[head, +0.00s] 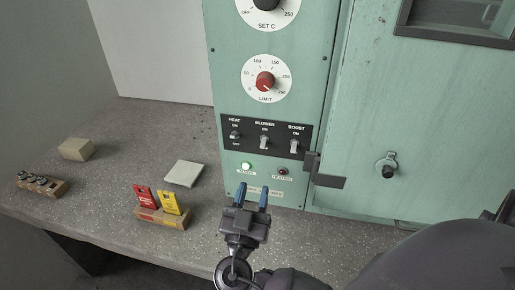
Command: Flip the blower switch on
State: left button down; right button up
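The blower switch (264,143) is the middle one of three toggles on a black plate on the green control panel. The word ON is printed above it; its small lever shows, but I cannot tell for sure whether it is up or down. My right gripper (252,192) appears below the black plate, in front of the panel's lower edge. Its two blue fingers point up in the picture, stand apart and hold nothing. My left gripper is not in view.
The heat switch (234,135) and boost switch (294,146) flank the blower switch. A green lamp (246,166) glows below. A dark latch (325,178) juts out at right. A tag holder (163,216), pale pad (184,173) and box (76,149) lie on the bench.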

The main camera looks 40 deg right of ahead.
aim_at(262, 147)
jog(key=p+x, duration=0.2)
jog(key=x, duration=0.7)
jog(key=shift+w+d+r, duration=0.1)
jog(key=shift+w+d, duration=0.05)
jog(key=shift+w, duration=0.3)
jog(key=shift+w+d, duration=0.25)
jog(key=shift+d, duration=0.15)
jog(key=shift+c, duration=0.4)
jog(key=shift+r, duration=0.1)
grip_shut()
